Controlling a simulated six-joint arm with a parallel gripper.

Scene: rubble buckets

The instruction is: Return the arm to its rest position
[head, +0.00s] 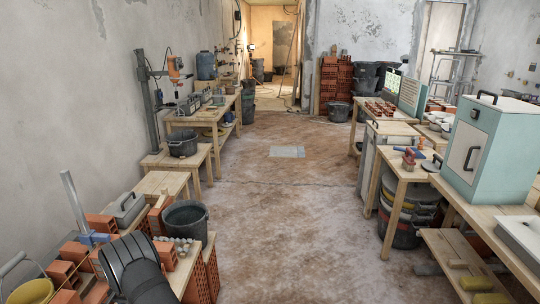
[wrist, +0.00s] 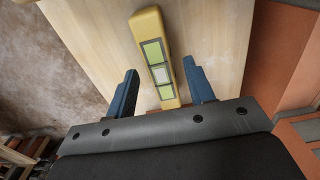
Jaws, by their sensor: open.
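My gripper (wrist: 160,66) is open in the wrist view, its two blue fingers spread apart. A yellow spirit level (wrist: 150,30) with green and pale panels lies lengthwise between and beyond the fingers, on a light wooden surface (wrist: 215,35). Gaps show on both sides of it, and the fingers do not grip it. In the head view a dark, rounded link of my arm (head: 135,268) fills the lower left, and I cannot make out the fingers or the level there.
Bricks (head: 178,282), a dark bucket (head: 186,217), a grey case (head: 124,207) and a yellow bucket (head: 32,292) crowd around my arm. An upright metal bar (head: 75,202) with a blue part stands close by. The middle floor (head: 290,220) is open. Benches line both sides.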

